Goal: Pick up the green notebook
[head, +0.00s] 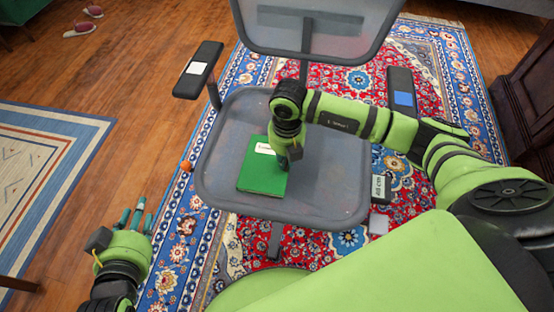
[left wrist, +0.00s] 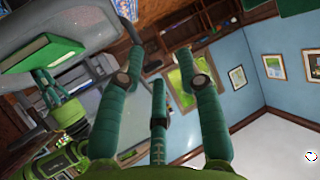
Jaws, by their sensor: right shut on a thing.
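The green notebook (head: 258,179) lies on the grey seat of an office chair (head: 335,190), with a pale label near its far edge. My right gripper (head: 284,160) reaches down over the notebook's right side and is shut on it; its fingertips are partly hidden in the head view. In the tilted left wrist view, the notebook (left wrist: 38,54) and my right gripper's fingers (left wrist: 44,84) meet at the left. I cannot tell whether the notebook is clear of the seat. My left gripper (head: 133,215) is open and empty, left of the chair; its spread fingers show in the left wrist view (left wrist: 158,85).
The chair has a left armrest (head: 207,58) with a white item and a right armrest (head: 399,78) with a blue item. An orange ball (head: 187,165) is beside the seat. A small labelled block (head: 380,188) is at its right. A dark wood cabinet (head: 530,110) stands far right.

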